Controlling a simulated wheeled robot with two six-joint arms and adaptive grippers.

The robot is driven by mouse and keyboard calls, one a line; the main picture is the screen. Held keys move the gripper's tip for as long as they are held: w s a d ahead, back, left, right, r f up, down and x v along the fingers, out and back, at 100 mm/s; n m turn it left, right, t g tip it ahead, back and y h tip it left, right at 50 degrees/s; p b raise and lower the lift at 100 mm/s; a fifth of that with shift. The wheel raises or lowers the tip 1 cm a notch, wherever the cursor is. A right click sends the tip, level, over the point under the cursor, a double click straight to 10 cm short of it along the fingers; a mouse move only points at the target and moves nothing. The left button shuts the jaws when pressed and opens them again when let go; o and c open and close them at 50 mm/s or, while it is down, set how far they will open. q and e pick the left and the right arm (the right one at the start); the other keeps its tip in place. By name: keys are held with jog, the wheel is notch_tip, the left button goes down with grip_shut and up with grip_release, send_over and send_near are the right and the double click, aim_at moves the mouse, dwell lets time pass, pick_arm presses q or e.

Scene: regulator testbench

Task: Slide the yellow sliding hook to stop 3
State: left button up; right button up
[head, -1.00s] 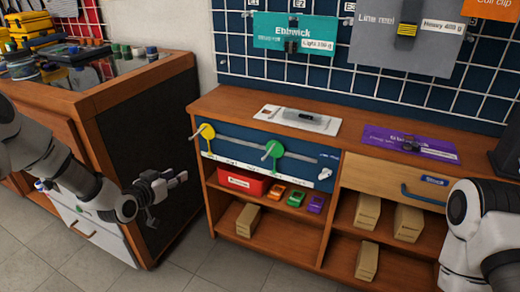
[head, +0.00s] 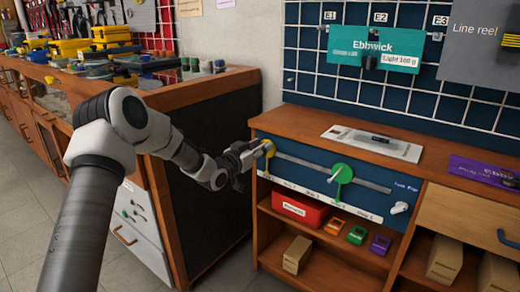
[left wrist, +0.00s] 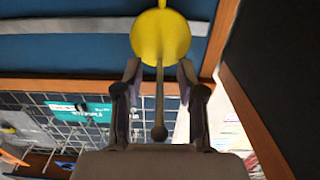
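The yellow sliding hook (head: 268,148) sits at the left end of the metal rail (head: 305,163) on the blue panel. In the left wrist view its round yellow disc (left wrist: 160,37) faces me, and its thin ball-ended peg (left wrist: 159,105) points toward the camera. My left gripper (head: 246,154) is at the hook. In the left wrist view its fingers (left wrist: 160,78) are open on either side of the peg, with visible gaps. A white strip (head: 300,189) with stop labels runs below the rail; the small print is hard to read. My right gripper is not in view.
A green hook (head: 341,173) sits further right on the same rail. A white knob (head: 399,208) is at the panel's right. A red box (head: 299,209) and small coloured items stand on the shelf below. A dark-sided cabinet (head: 215,125) stands close to my left arm.

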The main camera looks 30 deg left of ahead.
pick_arm(q)
grip_shut()
jog(key=shift+d, duration=0.1)
jog(key=d, duration=0.5)
jog(key=s+d, duration=0.1)
jog(key=d, duration=0.5)
jog(key=d+p, duration=0.1)
jog(key=d, duration=0.5)
jog(key=shift+s, duration=0.2)
grip_release()
jog(key=shift+a, duration=0.1)
